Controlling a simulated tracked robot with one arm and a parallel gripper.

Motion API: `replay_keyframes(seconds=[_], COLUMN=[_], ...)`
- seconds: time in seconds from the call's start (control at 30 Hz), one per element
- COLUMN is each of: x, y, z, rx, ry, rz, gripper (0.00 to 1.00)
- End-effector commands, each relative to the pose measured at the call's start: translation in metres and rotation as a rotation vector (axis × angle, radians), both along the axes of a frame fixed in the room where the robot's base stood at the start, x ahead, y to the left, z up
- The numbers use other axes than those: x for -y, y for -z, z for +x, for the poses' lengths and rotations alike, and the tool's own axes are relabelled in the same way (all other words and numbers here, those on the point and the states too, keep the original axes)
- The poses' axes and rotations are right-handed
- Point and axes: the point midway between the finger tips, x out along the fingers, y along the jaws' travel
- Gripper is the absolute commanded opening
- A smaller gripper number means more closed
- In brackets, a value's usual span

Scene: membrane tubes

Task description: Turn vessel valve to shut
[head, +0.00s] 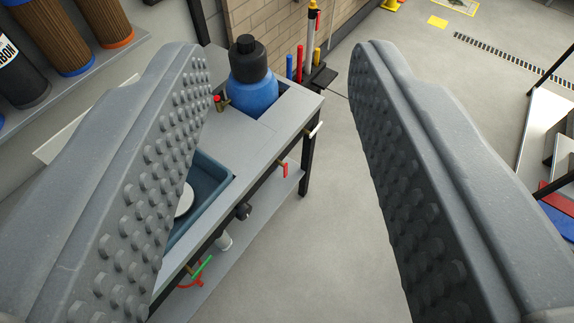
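My gripper (281,62) is wide open and empty, its two studded grey fingers framing the view. Between and beyond them stands a blue vessel (254,95) with a black cap, set in the far end of a grey bench. A small valve with a red handle and brass-coloured body (218,103) sits at the vessel's left side, close to the left finger's edge in the picture. No label shows which handle is the vessel valve. My fingers touch none of them.
The bench (262,140) has a blue basin (207,180), partly hidden by my left finger. Brown tubes (45,35) stand on a shelf at upper left. Grey floor (320,240) is clear right of the bench.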

Motion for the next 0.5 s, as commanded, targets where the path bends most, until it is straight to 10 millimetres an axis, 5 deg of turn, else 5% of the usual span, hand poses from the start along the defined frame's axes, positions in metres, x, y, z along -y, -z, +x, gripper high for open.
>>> replay_keyframes(seconds=[0.3, 0.5], x=[0.003, 0.032], y=[0.000, 0.004], z=[0.006, 0.054], rx=[0.005, 0.050], ry=[0.007, 0.070], rz=[-0.004, -0.042], gripper=[0.38, 0.38])
